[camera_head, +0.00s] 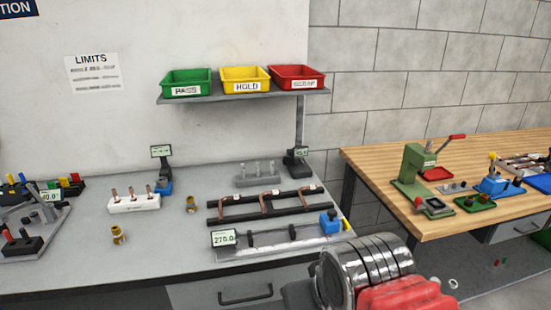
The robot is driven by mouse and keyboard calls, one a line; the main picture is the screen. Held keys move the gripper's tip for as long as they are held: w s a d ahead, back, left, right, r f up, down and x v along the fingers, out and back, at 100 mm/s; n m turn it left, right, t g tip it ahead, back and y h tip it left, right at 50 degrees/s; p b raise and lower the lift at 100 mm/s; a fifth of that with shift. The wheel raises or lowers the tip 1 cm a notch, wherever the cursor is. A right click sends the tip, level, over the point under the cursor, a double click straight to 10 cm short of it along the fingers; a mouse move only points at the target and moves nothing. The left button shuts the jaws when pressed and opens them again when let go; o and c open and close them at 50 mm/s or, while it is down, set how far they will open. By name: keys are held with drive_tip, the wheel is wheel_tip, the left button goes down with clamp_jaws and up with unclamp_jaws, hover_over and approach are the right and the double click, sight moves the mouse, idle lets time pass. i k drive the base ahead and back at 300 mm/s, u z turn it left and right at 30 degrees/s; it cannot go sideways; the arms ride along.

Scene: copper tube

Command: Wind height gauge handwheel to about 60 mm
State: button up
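Which instrument is the height gauge is not clear in the head view, and no handwheel can be made out. One small stand with a blue base (165,188) and a display (161,151) is at the back of the grey bench. A dark stand (297,165) with a small display is at the back right of the bench. A grey fixture (35,226) at the left edge carries a display that seems to read 40.0. My arm, silver-ringed and red, fills the bottom right; my gripper's fingertips do not show.
A long gauge with a display reading 270.0 (223,238) and a rack of copper tubes (265,206) occupy the bench's right half. Brass fittings (118,235) stand left of centre. Green, yellow and red bins (297,78) are shelved above. A wooden bench (450,225) is at right.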

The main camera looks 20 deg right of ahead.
sight(287, 160)
drive_tip(key=i, duration=0.9)
drive_tip(key=z, duration=0.05)
